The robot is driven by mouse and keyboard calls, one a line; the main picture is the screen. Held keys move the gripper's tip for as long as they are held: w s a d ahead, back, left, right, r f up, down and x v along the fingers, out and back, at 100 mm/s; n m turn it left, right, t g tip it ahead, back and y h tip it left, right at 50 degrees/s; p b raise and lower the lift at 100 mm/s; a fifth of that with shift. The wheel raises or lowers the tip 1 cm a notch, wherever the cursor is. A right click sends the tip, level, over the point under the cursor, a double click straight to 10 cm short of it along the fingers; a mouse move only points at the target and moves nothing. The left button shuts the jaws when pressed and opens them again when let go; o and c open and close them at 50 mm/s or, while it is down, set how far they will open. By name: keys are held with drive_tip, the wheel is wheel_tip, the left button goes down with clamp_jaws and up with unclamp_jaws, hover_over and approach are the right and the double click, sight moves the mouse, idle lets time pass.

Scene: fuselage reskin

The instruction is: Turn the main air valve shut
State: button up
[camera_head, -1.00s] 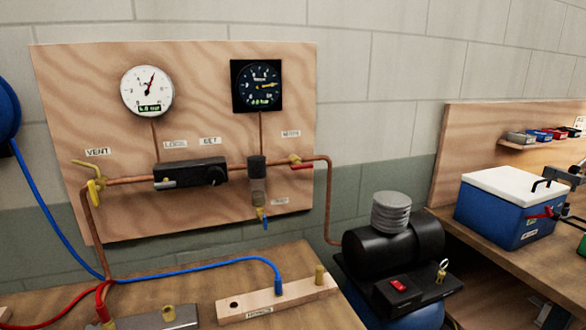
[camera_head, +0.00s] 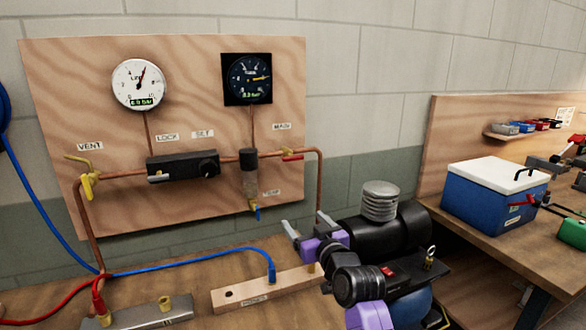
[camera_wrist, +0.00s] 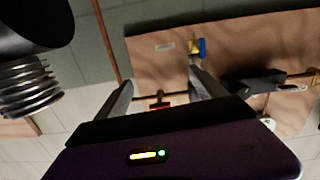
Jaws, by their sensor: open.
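The main air valve (camera_head: 293,157) is a brass valve with a red lever, under the MAIN label at the right end of the board's copper pipe. Its lever lies roughly along the pipe. In the wrist view the red lever (camera_wrist: 160,106) shows low between my fingers, partly hidden by the gripper body. My gripper (camera_head: 312,224) is open and empty, in front of the board and below and to the right of the valve in the head view. In the wrist view the two fingers of my gripper (camera_wrist: 163,75) are spread apart. I see no contact with the lever.
A black compressor (camera_head: 400,230) stands behind my arm, its ribbed filter also large in the wrist view (camera_wrist: 28,88). A black regulator (camera_head: 183,166), a filter bowl (camera_head: 249,176) and a yellow vent lever (camera_head: 87,186) are on the board. A blue hose (camera_head: 200,262) crosses the bench.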

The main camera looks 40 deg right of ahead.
approach(294, 159)
drive_tip(key=x, duration=0.3)
drive_tip(key=shift+t, duration=0.4)
drive_tip(key=shift+f+p+x, duration=0.15)
drive_tip(key=shift+p+x, duration=0.15)
drive_tip(key=shift+x, duration=1.7)
drive_tip(key=shift+f+p+x, duration=0.15)
drive_tip(key=shift+p+x, duration=0.1)
drive_tip(key=shift+x, duration=1.75)
drive_tip(key=shift+d, duration=0.1)
drive_tip(key=shift+m, duration=0.3)
drive_tip(key=c, duration=1.4)
